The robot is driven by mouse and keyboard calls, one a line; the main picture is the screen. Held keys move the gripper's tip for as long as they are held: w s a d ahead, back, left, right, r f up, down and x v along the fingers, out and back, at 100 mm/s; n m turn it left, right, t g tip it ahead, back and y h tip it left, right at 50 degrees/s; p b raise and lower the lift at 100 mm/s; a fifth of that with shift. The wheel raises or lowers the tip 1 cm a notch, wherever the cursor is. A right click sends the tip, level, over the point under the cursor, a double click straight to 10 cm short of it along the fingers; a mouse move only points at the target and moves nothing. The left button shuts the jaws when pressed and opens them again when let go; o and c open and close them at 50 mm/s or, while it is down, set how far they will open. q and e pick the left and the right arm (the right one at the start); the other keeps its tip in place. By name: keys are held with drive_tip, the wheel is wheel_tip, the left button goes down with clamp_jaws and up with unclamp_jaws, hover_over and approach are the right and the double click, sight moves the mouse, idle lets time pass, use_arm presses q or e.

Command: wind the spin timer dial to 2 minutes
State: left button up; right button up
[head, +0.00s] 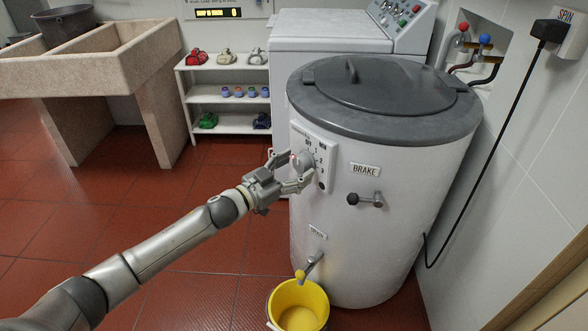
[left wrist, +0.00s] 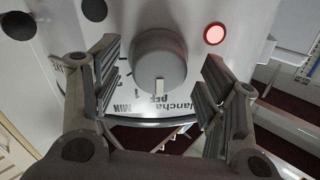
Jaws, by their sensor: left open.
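The spin timer dial (head: 305,161) is a round grey knob on the white control panel (head: 326,150) of the spin dryer drum. In the left wrist view the dial (left wrist: 160,62) has a white pointer mark (left wrist: 159,86) at its lower edge, beside the upside-down OFF print. A 1 mark (left wrist: 137,95) shows just left of OFF; farther marks are partly hidden by a finger. My left gripper (head: 298,167) is open, its fingers on either side of the dial. In the wrist view gaps show between the fingers (left wrist: 162,75) and the knob.
A red lamp (left wrist: 214,34) is lit beside the dial. The brake lever (head: 366,200) and the drain tap (head: 311,265) are on the drum (head: 390,245). A yellow bucket (head: 298,306) stands under the tap. A white shelf (head: 226,92) with small items is behind, left.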

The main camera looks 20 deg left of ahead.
use_arm(q)
drive_tip(key=c, duration=1)
